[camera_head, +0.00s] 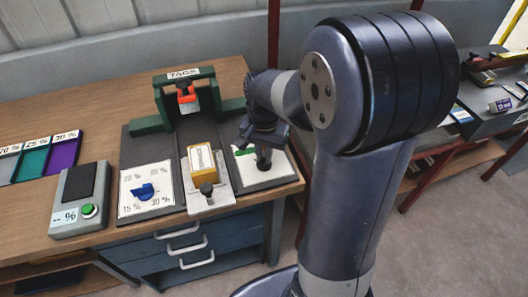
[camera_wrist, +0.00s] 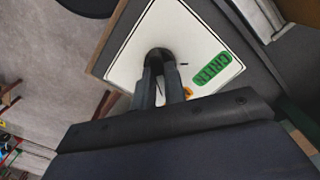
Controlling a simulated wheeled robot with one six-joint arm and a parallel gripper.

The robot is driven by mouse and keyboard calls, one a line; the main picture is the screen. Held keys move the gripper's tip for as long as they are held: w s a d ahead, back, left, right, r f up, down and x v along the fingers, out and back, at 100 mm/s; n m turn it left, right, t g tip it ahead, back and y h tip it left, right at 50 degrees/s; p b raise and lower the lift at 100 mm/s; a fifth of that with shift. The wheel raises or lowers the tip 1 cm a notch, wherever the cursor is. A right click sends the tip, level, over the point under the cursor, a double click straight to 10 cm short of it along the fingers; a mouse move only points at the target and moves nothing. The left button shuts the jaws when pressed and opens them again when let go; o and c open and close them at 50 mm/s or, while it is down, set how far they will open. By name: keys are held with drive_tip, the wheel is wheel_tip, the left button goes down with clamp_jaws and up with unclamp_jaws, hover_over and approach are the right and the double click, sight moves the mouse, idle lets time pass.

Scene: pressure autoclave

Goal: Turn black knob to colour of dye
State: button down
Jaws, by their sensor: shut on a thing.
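The black knob (camera_wrist: 160,58) stands on a white dial plate (camera_wrist: 130,45) in the wrist view. My gripper (camera_wrist: 160,72) is shut on the knob, with a finger on each side. A green label reading GREEN (camera_wrist: 213,68) and a small black mark show on the plate. A yellow-orange label (camera_wrist: 187,92) is partly hidden by a finger. In the head view, my gripper (camera_head: 263,148) is at the right-hand dial plate (camera_head: 281,170), and my arm hides part of that area. I cannot tell where the knob's pointer is aimed.
A yellow block (camera_head: 205,165) sits in a holder left of the plate. A green TAGS stand (camera_head: 184,94) is behind.

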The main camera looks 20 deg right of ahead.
sight(264, 157)
idle(0.4)
drive_tip(key=c, duration=1.5)
unclamp_jaws()
drive_tip(key=shift+o, duration=0.2)
drive_tip(key=shift+r, duration=0.1)
wheel_tip(264, 157, up, 11)
drive_tip(key=shift+f+p, duration=0.2)
drive_tip(key=shift+p, duration=0.15)
wheel_tip(264, 157, down, 11)
drive_tip(key=shift+r+b, duration=0.1)
drive_tip(key=shift+b, duration=0.3)
